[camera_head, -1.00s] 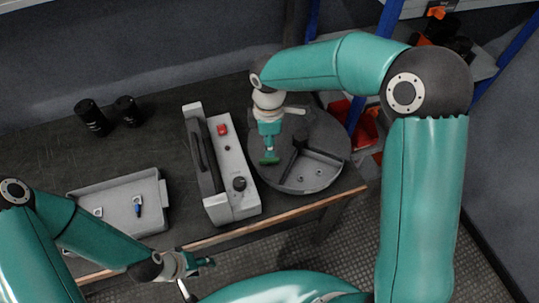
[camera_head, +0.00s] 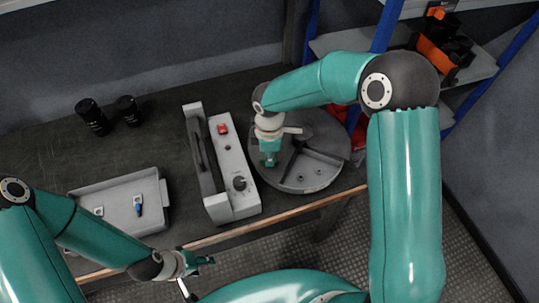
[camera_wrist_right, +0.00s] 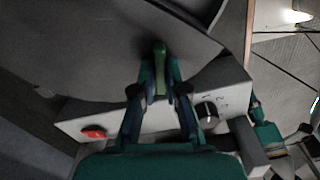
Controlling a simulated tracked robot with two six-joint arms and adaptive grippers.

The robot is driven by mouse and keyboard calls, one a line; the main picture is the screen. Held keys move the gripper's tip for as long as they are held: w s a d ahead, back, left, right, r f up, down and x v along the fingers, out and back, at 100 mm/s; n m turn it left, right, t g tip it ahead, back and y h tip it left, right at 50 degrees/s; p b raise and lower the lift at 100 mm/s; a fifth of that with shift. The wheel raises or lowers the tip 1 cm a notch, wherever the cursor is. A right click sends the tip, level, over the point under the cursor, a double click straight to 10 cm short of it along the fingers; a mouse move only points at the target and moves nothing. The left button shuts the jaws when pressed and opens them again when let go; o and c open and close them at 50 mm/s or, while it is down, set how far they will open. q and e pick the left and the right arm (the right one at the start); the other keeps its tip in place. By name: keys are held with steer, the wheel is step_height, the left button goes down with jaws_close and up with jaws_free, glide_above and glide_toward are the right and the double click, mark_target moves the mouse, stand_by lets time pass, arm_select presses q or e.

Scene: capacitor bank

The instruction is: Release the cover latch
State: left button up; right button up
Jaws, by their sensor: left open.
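A round grey cover (camera_head: 318,150) with raised ribs lies at the right end of the bench, and its grey surface fills the upper part of the right wrist view (camera_wrist_right: 90,45). A narrow green piece (camera_wrist_right: 160,65), possibly the latch, stands at the cover's edge between my right fingertips. My right gripper (camera_head: 270,162) points down over the cover's left part; its fingers flank the green piece in the wrist view (camera_wrist_right: 161,85). I cannot tell whether they grip it. My left gripper (camera_head: 205,261) is open and empty in front of the bench, away from the cover.
A grey control box (camera_head: 236,175) with a red switch (camera_head: 222,129), a black knob (camera_head: 240,183) and a dark handle stands just left of the cover. A grey tray (camera_head: 115,192) with small items sits further left. Two black cylinders (camera_head: 92,117) stand behind it. Shelves with blue posts stand right.

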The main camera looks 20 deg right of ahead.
jaws_close()
steer(key=shift+n, duration=0.7)
steer(key=o, duration=0.7)
jaws_free()
steer(key=shift+r, duration=0.1)
step_height(320, 180, up, 12)
